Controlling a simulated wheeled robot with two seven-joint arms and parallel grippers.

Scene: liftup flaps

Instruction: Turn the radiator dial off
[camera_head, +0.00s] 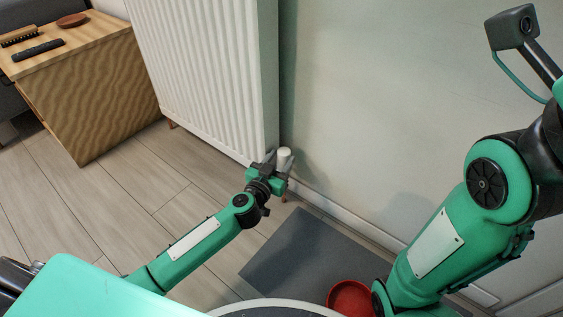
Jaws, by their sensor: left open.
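The white ribbed radiator (205,65) stands against the wall in the upper middle of the head view. A small white dial (284,155) shows at its lower right corner. My left gripper (278,159) is open at the dial, with its fingers on either side of it in the picture. I cannot tell whether the fingers touch the dial. The lower part of the dial is hidden behind the gripper. My right arm is raised at the right, and its gripper is not clearly in view.
A wooden cabinet (95,95) stands at the left with a dark remote (38,50), a brush (19,37) and a brown dish (71,20) on top. A grey mat (305,260) lies on the floor, with a red bowl (350,298) near its edge. The floor between cabinet and radiator is clear.

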